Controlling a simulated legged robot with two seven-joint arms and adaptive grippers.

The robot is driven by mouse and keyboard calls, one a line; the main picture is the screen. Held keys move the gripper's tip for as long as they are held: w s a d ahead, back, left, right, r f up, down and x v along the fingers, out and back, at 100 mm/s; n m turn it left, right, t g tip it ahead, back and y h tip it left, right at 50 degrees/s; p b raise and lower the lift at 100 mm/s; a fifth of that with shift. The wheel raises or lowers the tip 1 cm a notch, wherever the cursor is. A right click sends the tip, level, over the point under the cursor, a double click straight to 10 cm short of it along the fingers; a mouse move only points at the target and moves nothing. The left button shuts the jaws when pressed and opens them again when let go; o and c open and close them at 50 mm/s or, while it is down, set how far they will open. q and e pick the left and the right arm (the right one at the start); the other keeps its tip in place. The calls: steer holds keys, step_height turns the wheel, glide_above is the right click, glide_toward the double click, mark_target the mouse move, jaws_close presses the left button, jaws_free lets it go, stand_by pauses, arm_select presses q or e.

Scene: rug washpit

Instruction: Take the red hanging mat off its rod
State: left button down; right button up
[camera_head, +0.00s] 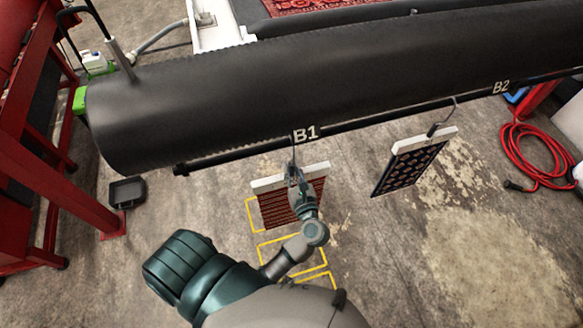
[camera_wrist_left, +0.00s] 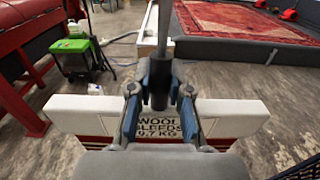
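The red hanging mat (camera_head: 290,206) has red and dark stripes and a white top bar. It hangs by a hook below the B1 label on the thin dark rod (camera_head: 360,122). My left gripper (camera_head: 298,180) is at the middle of the bar and covers part of it. In the left wrist view, the fingers (camera_wrist_left: 160,88) close from both sides on the black stem (camera_wrist_left: 160,80) above the white bar (camera_wrist_left: 85,112). My right gripper is not in view.
A dark patterned mat (camera_head: 410,165) hangs at B2 to the right. A thick black roller (camera_head: 330,75) runs above and behind the rod. A red frame (camera_head: 40,150) stands left, and a red hose (camera_head: 535,155) lies right. Yellow outlines (camera_head: 290,245) mark the floor below.

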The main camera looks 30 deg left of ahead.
arm_select(q)
steer(key=shift+r, duration=0.1)
steer(key=shift+r+p, duration=1.55)
steer(key=shift+r, duration=0.6)
steer(key=shift+d, duration=0.1)
